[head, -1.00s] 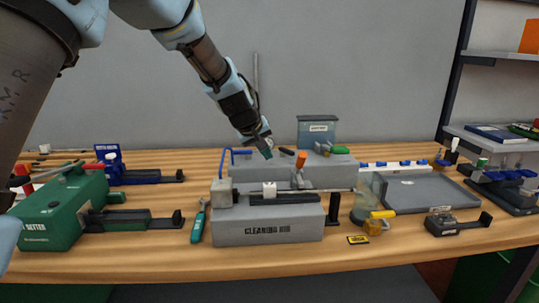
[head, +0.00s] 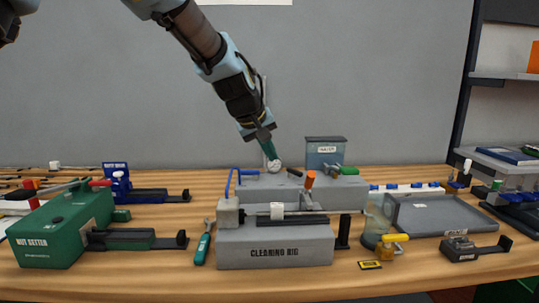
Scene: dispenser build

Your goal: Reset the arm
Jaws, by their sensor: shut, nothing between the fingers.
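My arm comes in from the top left and reaches down to the right over the workbench. My gripper (head: 270,150) points downward with its dark green fingers together and nothing visibly held. Its tips are in line with a small round pale dial (head: 274,166) above the rear grey unit. I cannot tell from this view how far apart they are.
The cleaning rig (head: 275,246) stands front centre, with the rear grey unit (head: 330,190) and water tank (head: 325,155) behind it. A green nut setter (head: 65,235) is at left. A grey tray (head: 435,222) lies right. A teal-handled tool (head: 202,248) lies beside the rig.

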